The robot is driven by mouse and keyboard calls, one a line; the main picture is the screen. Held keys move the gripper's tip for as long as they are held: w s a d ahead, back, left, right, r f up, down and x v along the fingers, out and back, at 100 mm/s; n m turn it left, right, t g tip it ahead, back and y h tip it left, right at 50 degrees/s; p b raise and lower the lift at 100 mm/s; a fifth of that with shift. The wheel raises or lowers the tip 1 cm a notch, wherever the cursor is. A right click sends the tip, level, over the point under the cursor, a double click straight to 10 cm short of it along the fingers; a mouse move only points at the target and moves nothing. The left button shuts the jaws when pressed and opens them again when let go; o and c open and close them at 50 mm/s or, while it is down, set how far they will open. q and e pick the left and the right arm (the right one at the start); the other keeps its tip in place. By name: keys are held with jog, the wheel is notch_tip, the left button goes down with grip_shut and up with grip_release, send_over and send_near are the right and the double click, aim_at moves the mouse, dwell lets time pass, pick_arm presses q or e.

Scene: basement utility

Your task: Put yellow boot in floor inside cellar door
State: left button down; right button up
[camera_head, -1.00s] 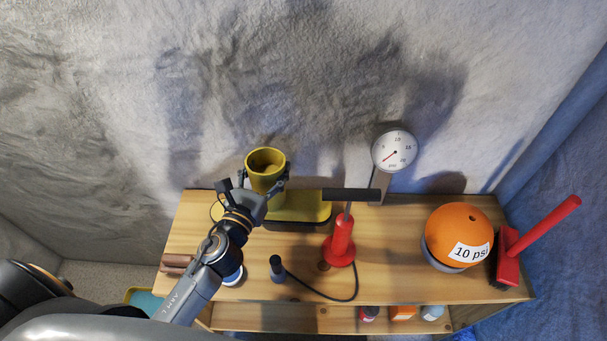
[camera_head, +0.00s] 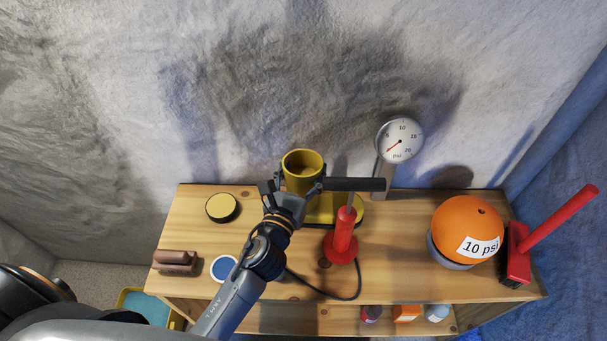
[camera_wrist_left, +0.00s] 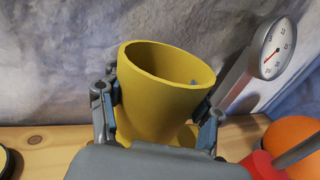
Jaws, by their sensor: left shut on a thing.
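The yellow boot (camera_head: 302,160) is upright at the back of the wooden shelf unit, its open top facing up and its foot pointing right. My left gripper (camera_head: 297,189) is shut on the boot's shaft, with one finger on each side. In the left wrist view the boot's shaft (camera_wrist_left: 160,95) fills the space between the fingers of my left gripper (camera_wrist_left: 158,112). Whether the sole touches the shelf top is hidden. The foot is partly behind the pump. No cellar door can be made out. My right gripper is out of view.
A red pump (camera_head: 343,237) with a black handle and hose stands close right of the boot. Behind it is a pressure gauge (camera_head: 400,141). An orange ball (camera_head: 465,228) and a red brush (camera_head: 518,255) are at right. A dark tin (camera_head: 222,208) and brown brush (camera_head: 176,261) are at left.

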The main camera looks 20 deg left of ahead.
pick_arm(q)
jog(key=shift+r, duration=0.2)
jog(key=c, duration=0.7)
grip_release()
jog(key=shift+f, duration=0.25)
jog(key=o, duration=0.4)
jog(key=shift+s+r, duration=0.1)
